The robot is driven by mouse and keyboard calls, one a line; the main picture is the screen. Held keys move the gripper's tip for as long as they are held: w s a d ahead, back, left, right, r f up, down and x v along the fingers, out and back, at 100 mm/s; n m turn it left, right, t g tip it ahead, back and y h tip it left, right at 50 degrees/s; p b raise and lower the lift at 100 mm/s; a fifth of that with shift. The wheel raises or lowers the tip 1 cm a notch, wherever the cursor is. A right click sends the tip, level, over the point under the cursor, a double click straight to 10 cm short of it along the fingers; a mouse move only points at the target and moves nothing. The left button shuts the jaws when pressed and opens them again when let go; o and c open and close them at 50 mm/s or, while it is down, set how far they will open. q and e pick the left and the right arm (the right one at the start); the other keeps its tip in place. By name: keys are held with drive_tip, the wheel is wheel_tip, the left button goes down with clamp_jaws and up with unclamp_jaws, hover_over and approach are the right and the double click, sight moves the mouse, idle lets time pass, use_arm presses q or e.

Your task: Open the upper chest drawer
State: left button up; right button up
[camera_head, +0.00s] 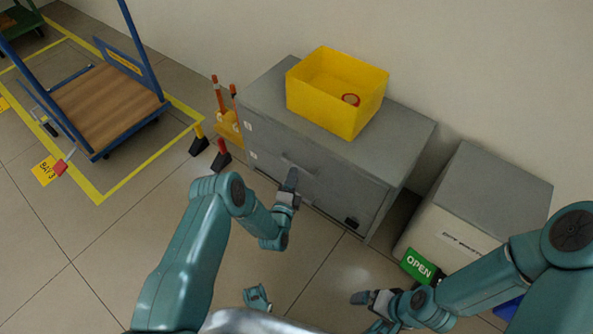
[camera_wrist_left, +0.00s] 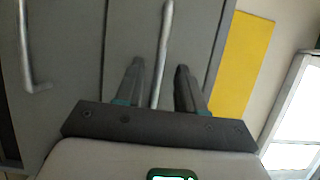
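The grey chest (camera_head: 337,176) stands against the wall. Its upper drawer front (camera_wrist_left: 135,25) looks flush with the body, so it appears closed. In the left wrist view the upper drawer's bar handle (camera_wrist_left: 163,45) runs between the two fingers of my left gripper (camera_wrist_left: 159,68), with a gap visible on each side. That gripper is open. In the head view my left gripper (camera_head: 291,181) is at the chest front and partly hides the handle. A second, lower handle (camera_wrist_left: 27,55) shows at the left of the wrist view. My right gripper (camera_head: 371,298) hangs low, away from the chest.
A grey-topped cabinet (camera_head: 491,193) and a green OPEN sign (camera_head: 420,265) are to the right. Orange-striped posts (camera_head: 220,105) and a blue cart (camera_head: 107,105) stand left.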

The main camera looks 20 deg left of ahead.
use_arm(q)
drive_tip(key=w+b, duration=0.1)
drive_tip(key=w, duration=0.4)
drive_tip(key=shift+a, duration=0.1)
clamp_jaws()
use_arm(e)
drive_tip(key=shift+w+d+f, duration=0.1)
drive_tip(key=shift+f, duration=0.35)
drive_tip(key=shift+w+d+f, duration=0.1)
drive_tip(key=shift+f, duration=0.35)
